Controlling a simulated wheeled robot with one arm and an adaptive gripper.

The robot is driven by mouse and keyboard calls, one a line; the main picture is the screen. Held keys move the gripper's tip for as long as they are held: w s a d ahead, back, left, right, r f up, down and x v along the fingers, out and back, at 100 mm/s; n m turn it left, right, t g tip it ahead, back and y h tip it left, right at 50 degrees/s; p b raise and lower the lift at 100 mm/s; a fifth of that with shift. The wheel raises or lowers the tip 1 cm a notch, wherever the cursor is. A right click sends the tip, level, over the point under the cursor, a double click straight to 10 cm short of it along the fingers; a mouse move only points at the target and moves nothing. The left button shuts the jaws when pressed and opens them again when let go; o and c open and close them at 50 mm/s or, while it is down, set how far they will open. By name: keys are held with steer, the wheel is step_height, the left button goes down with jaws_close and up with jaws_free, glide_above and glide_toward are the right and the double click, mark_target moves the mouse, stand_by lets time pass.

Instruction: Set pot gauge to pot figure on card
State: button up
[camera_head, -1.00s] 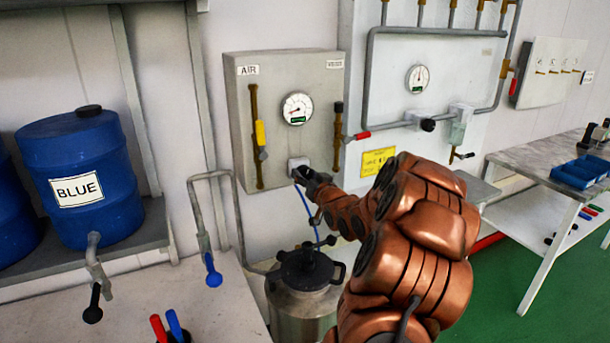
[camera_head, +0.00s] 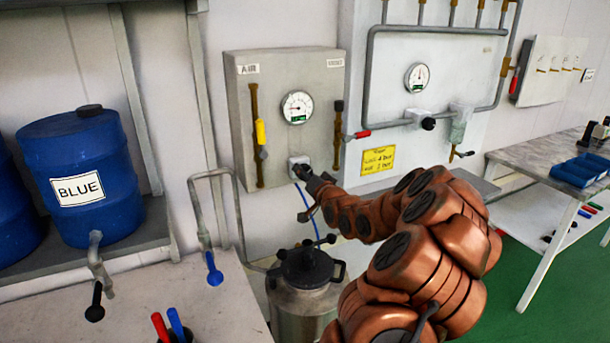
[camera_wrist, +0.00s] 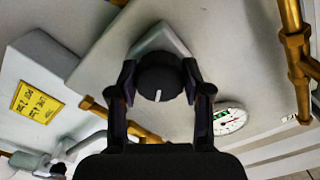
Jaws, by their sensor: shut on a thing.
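A grey air panel (camera_head: 290,60) on the wall carries a round white gauge (camera_head: 297,107); its needle points roughly left, with the exact reading too small to tell. The gauge also shows at the right of the wrist view (camera_wrist: 229,118). Below it is a pale regulator block (camera_head: 298,160) with a black knob (camera_wrist: 158,78) bearing a white mark. My gripper (camera_wrist: 160,85) is shut on this knob, with one finger on each side. The yellow card (camera_head: 378,160) hangs to the right; its small lines seem to read wall 4 bar and pot 2 bar.
A metal pot (camera_head: 305,290) with a black lid stands under the panel. A second gauge (camera_head: 417,78) sits on the panel to the right. A blue drum (camera_head: 82,170) stands left.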

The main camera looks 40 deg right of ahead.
steer(key=o, duration=1.2)
steer(key=shift+c, duration=0.2)
steer(key=shift+s, duration=0.1)
steer(key=v, duration=1.2)
